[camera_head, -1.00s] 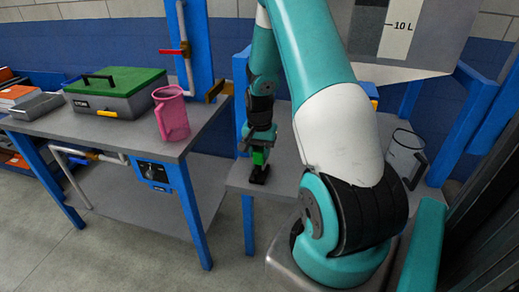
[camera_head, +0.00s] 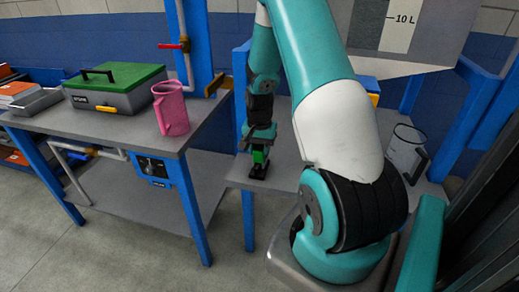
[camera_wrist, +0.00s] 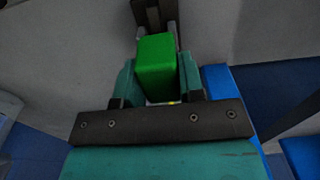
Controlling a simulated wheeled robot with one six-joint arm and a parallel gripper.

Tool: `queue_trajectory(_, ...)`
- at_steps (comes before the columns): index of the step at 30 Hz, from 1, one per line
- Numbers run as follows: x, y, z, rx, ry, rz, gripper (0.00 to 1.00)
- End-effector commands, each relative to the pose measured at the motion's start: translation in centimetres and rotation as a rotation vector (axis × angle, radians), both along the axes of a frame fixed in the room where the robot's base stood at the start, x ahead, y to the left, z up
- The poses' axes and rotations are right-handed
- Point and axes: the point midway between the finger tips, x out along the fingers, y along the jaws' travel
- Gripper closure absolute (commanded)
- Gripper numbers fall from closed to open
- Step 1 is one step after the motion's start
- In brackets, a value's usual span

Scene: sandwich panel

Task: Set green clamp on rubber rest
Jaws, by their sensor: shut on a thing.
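The green clamp (camera_head: 260,157) shows as a bright green block under my gripper (camera_head: 259,148) in the head view. In the wrist view the green clamp (camera_wrist: 156,67) stands between the two teal fingers of my gripper (camera_wrist: 157,85), which is shut on it. A dark piece (camera_head: 258,172) is directly below the green block, at the bench surface. It also shows beyond the block in the wrist view (camera_wrist: 153,14). I cannot tell whether this dark piece is the rubber rest or part of the clamp, nor whether the parts touch.
My gripper is low over the left part of a grey bench (camera_head: 285,172). A clear jug (camera_head: 404,152) stands at its right. On the left bench are a pink mug (camera_head: 171,109) and a grey box with a green lid (camera_head: 114,88). A blue post (camera_head: 240,88) stands close behind my gripper.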

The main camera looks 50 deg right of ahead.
Motion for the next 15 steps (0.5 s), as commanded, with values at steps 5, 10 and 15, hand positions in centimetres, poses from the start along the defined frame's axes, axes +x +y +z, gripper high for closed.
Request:
queue_trajectory(5,0.02,-0.01,-0.31,0.0,0.0,0.0,0.92)
queue_trajectory(10,0.02,-0.01,-0.57,0.0,0.0,0.0,0.92)
queue_trajectory(15,0.01,-0.02,-0.62,0.0,0.0,0.0,0.44)
